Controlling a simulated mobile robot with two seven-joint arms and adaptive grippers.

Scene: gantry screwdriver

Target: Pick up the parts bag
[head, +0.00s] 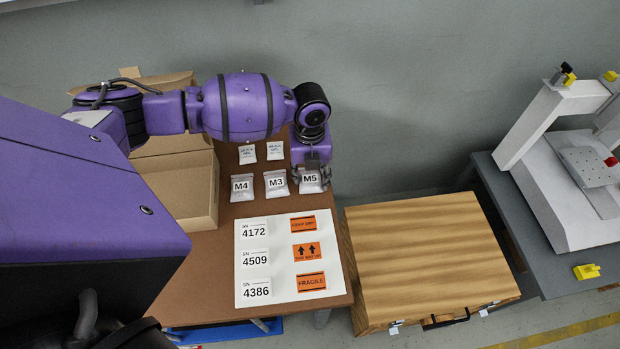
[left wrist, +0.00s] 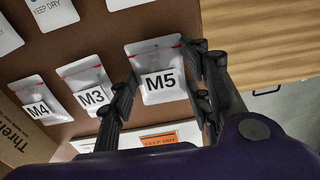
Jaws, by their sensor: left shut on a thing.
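The M4 bag (head: 241,187) is at the left, the M3 bag (head: 275,183) in the middle and the M5 bag (head: 310,183) at the right. My left gripper (head: 311,178) comes down over the M5 bag and is shut on it. In the left wrist view the M5 bag (left wrist: 161,75) sits between the two dark fingers (left wrist: 164,90); the M3 bag (left wrist: 92,88) and M4 bag (left wrist: 37,107) lie to its left. My right gripper is not in view.
Two small white packets (head: 247,154) (head: 275,151) lie behind the bags. An open cardboard box (head: 205,190) stands at left. A white label sheet (head: 280,282) lies in front. A wooden case (head: 430,255) stands right of the table (head: 215,290). A gantry machine (head: 570,190) is at far right.

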